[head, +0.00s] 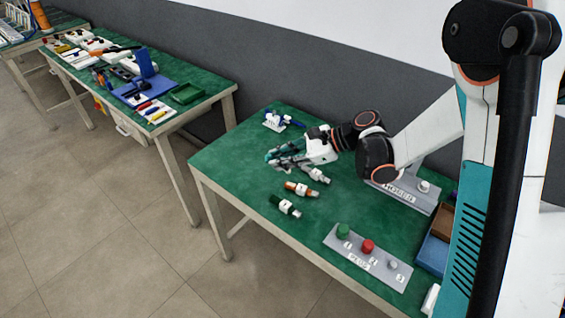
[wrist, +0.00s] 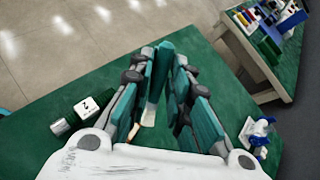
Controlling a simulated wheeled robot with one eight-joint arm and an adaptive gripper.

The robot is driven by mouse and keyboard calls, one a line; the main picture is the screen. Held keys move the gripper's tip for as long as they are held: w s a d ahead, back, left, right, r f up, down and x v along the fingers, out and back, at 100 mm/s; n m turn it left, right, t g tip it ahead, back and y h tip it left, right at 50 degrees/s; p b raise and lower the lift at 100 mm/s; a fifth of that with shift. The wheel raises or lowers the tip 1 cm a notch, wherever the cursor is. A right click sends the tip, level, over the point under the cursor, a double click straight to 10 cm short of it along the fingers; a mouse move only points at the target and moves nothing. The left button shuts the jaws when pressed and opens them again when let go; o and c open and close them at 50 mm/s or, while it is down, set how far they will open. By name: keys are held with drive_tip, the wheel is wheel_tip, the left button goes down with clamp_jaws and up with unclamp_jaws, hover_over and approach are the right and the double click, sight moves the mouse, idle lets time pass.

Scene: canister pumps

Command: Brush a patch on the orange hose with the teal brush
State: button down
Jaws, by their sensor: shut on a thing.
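The orange hose (head: 293,186) lies on the green table (head: 225,165), with a white collar and a metal end at its right. My gripper (head: 284,156) is just above and behind it in the head view, apart from it as far as I can see. In the wrist view my gripper (wrist: 165,105) is shut on the teal brush (wrist: 161,65), whose teal part stands between the fingers. A pale part (wrist: 149,113), perhaps its bristles, shows lower between the fingers.
A dark green hose (head: 279,201) lies in front, also in the wrist view (wrist: 88,110). Another hose (head: 316,174) lies behind. A blue and white object (head: 277,121) stands at the back. A plug board (head: 368,259), a hoses board (head: 405,193) and trays (head: 433,252) are at right.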

sight(271, 152)
drive_tip(key=shift+s+r+p, duration=0.1)
drive_tip(key=shift+r+p, duration=0.9)
drive_tip(key=shift+r, duration=0.9)
